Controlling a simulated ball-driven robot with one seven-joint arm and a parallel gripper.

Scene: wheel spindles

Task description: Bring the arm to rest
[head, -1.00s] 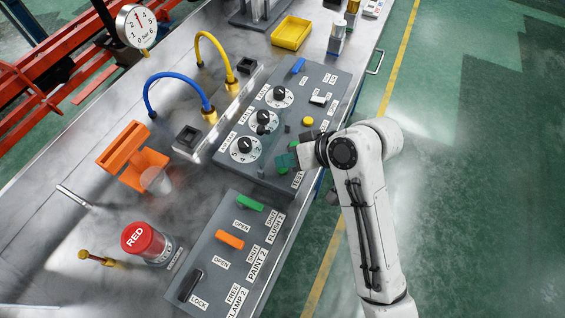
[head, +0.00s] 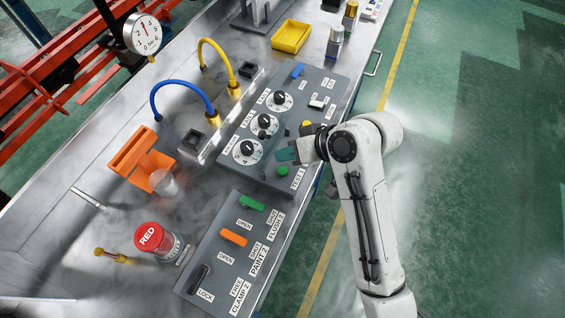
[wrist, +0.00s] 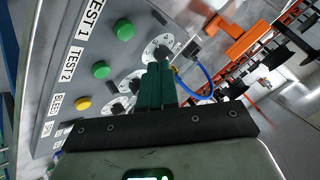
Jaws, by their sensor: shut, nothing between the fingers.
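My white arm (head: 365,215) reaches in from the lower right of the head view. My gripper (head: 279,155) has dark green fingers and hangs over the right edge of the grey dial panel (head: 230,152), near a green button (head: 283,171). In the wrist view the fingers (wrist: 159,80) lie together, shut and empty, in front of the dials. The wrist view also shows two green buttons and a yellow button (wrist: 83,103) to the left of the fingers. I cannot tell the exact gap between fingers and panel.
A lever panel (head: 225,240) lies nearer. A red-lidded jar (head: 152,238), an orange holder (head: 133,150), blue (head: 180,83) and yellow (head: 217,50) hoses and a yellow tray (head: 291,36) stand on the metal bench. The green floor (head: 480,150) on the right is clear.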

